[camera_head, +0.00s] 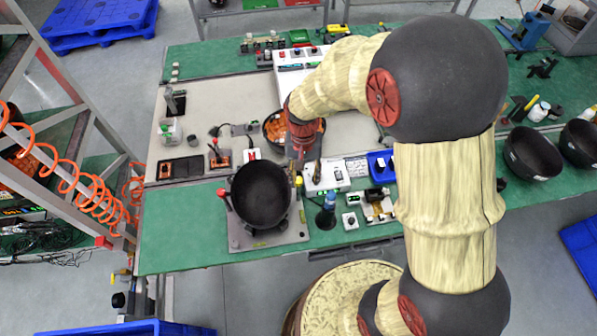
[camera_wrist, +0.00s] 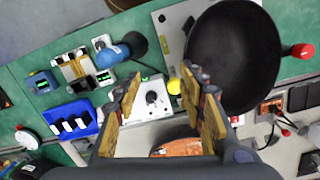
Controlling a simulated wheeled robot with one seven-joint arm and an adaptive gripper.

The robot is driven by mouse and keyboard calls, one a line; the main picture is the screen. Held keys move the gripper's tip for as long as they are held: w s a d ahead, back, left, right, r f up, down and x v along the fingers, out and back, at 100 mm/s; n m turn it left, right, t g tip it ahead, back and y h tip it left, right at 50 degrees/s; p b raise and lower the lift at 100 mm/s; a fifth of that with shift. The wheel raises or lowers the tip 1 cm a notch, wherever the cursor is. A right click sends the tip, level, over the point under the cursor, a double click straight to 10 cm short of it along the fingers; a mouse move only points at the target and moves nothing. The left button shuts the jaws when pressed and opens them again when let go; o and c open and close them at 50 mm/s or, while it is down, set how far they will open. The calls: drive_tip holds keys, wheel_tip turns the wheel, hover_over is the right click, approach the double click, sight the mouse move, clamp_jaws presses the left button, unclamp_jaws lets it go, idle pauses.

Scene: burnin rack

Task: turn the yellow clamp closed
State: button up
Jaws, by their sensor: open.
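A black bowl (camera_head: 261,193) sits on a grey plate (camera_head: 250,238). The yellow clamp (camera_head: 299,181) is at the bowl's right edge, small and partly hidden by my gripper. In the wrist view its yellow end (camera_wrist: 174,87) shows between my fingers, close to the right finger and beside the bowl (camera_wrist: 236,55). My gripper (camera_wrist: 161,84) is open and empty, fingers pointing toward the plate's edge and the clamp. In the head view my gripper (camera_head: 306,172) hangs just right of the bowl. I cannot tell its height above the clamp.
A red-ended clamp (camera_head: 221,193) stands at the bowl's left. A white box with a black knob (camera_wrist: 152,97), a blue bottle (camera_wrist: 110,56) and a blue tray (camera_wrist: 72,120) are near my gripper. A bowl with orange contents (camera_head: 277,128) lies behind.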

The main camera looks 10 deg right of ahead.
drive_tip(key=m, duration=0.2)
hover_over(298, 179)
drive_tip(key=shift+s+d+f+t, duration=0.1)
drive_tip(key=shift+s+f+t, duration=0.15)
drive_tip(key=shift+f+t, duration=0.15)
drive_tip(key=shift+w+r+m, duration=0.1)
drive_tip(key=shift+r+m, duration=0.05)
drive_tip(key=shift+m, duration=0.55)
drive_tip(key=shift+w+f+b, duration=0.1)
drive_tip(key=shift+f+b, duration=0.2)
drive_tip(key=shift+f, duration=3.6)
drive_tip(key=shift+c, duration=0.5)
clamp_jaws()
